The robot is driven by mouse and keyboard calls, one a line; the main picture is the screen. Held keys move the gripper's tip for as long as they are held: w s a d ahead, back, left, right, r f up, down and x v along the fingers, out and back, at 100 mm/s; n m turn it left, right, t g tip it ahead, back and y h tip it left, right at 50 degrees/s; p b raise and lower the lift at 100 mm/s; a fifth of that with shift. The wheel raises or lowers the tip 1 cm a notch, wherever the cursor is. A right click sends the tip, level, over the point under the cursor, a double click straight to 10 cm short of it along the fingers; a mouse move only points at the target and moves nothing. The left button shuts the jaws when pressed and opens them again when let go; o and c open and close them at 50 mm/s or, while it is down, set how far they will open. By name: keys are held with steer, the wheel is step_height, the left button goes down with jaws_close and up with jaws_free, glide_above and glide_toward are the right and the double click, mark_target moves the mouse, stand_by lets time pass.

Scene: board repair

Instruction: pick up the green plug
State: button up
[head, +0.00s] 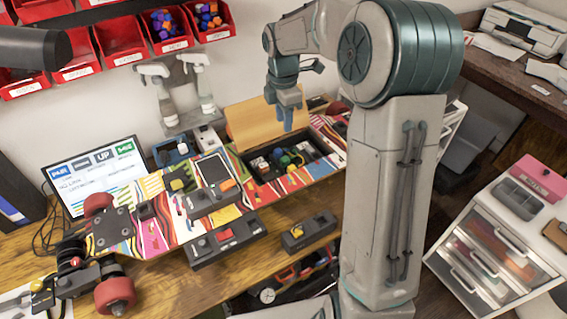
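A black recessed compartment (318,156) in the striped skateboard (150,226) holds several small coloured pieces, with a green one (285,160) among them. This may be the green plug, but it is too small to be sure. An olive-green block (178,183) also sits on the board further left. My gripper (286,128) hangs pointing down above and slightly behind the compartment, apart from the pieces. Its fingers overlap in this view, so their opening is unclear. I see nothing held.
Black modules with coloured parts (228,240) stand at the front of the wooden bench (170,272). A yellow-tan panel (250,124) is behind my gripper. A drawer unit (495,240) stands right.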

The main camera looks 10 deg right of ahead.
steer(key=w+f+n, duration=0.1)
steer(key=w+f, duration=0.1)
glide_above(285, 158)
steer(key=f, duration=0.8)
steer(key=shift+a+f, duration=0.1)
steer(key=shift+a, duration=0.15)
steer(key=shift+s+d+f+p, duration=0.1)
steer(key=shift+f+p, duration=0.05)
steer(key=shift+f, duration=1.2)
steer(key=shift+d+f+p, duration=0.1)
steer(key=shift+f+p, duration=0.05)
steer(key=shift+f, duration=1.15)
jaws_close()
